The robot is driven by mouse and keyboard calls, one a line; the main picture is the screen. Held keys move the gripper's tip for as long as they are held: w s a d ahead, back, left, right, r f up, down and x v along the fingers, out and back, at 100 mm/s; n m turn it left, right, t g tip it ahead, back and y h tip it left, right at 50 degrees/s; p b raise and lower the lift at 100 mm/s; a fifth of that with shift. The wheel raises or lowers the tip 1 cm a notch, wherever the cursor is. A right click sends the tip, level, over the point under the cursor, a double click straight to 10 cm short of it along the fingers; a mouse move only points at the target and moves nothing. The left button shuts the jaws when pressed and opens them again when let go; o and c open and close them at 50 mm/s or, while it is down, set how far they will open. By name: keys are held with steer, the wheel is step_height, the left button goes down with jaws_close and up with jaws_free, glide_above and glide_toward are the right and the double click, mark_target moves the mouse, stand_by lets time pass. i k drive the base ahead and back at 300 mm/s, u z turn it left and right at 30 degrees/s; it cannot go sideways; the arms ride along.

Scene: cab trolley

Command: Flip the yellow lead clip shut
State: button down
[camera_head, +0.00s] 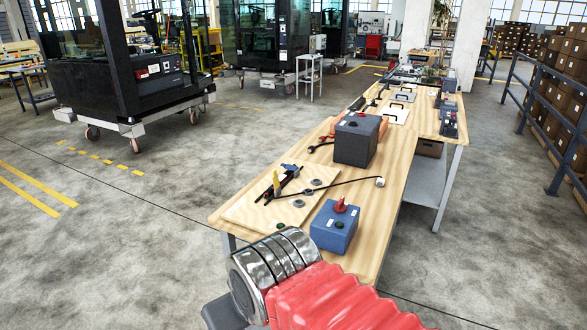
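The yellow lead clip (277,184) stands up from a light wooden board (245,211) on the near part of the long workbench. It looks raised, like an open flap, beside a dark slanted bar (288,180) with a blue piece at its upper end. A black lead (335,185) runs right from near the clip to a white end (380,182). The clip is small, so its hinge and catch cannot be made out. My arm, with metal rings and a red bellows, fills the bottom of the picture, below the board. My gripper is not in view.
A blue box (334,227) with a red knob stands right of the board. Small grey discs (298,203) lie on the board. The workbench (398,165) continues away with more items. Open floor lies left.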

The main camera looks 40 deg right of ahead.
mark_target(276, 181)
steer(key=u, duration=0.05)
steer(key=i, duration=1)
steer(key=z, duration=0.1)
